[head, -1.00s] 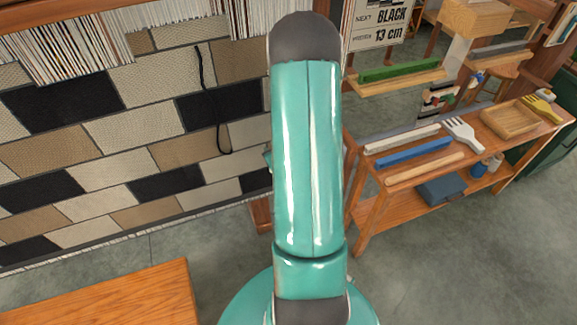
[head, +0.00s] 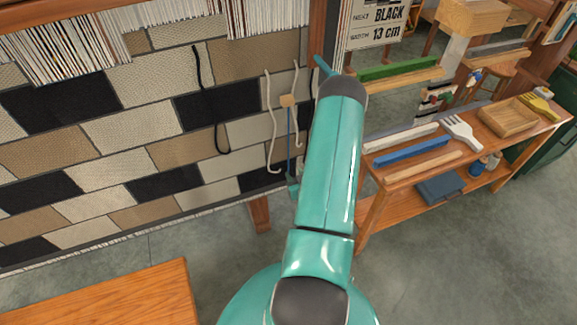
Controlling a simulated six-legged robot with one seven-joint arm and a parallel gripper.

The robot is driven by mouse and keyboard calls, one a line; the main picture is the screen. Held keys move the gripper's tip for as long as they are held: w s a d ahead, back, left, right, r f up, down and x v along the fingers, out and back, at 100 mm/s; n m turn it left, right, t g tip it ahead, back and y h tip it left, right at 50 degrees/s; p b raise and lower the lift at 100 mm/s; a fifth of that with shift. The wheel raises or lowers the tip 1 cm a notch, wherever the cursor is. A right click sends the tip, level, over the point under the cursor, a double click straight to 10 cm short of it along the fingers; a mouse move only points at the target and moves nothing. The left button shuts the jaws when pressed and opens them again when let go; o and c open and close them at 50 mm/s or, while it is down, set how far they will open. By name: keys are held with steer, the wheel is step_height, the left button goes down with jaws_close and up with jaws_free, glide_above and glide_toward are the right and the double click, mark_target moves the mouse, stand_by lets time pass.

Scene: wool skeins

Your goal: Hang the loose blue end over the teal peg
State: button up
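A thin dark-blue strand (head: 289,145) hangs on the woven panel, just left of my arm, below a small tan tag or bobbin (head: 287,101). Its lower end reaches a small teal piece (head: 293,188) at my arm's left edge; I cannot tell whether that is the peg or part of my arm. Another teal piece (head: 322,66) sticks out at the upper left of my arm's dark joint, equally unclear. No teal peg can be picked out for certain. My gripper is hidden behind my arm.
Cream strands (head: 270,120) and a black strand (head: 208,100) hang on the black, tan and cream weaving (head: 150,78). A wooden bench (head: 110,297) stands front left. A wooden shelf (head: 375,205) with bars, a fork-shaped comb (head: 461,131) and a tray stands right. Grey floor is clear between.

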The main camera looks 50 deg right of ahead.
steer(key=shift+x, duration=2.85)
steer(key=shift+a, duration=0.1)
steer(key=shift+c, duration=0.4)
jaws_close()
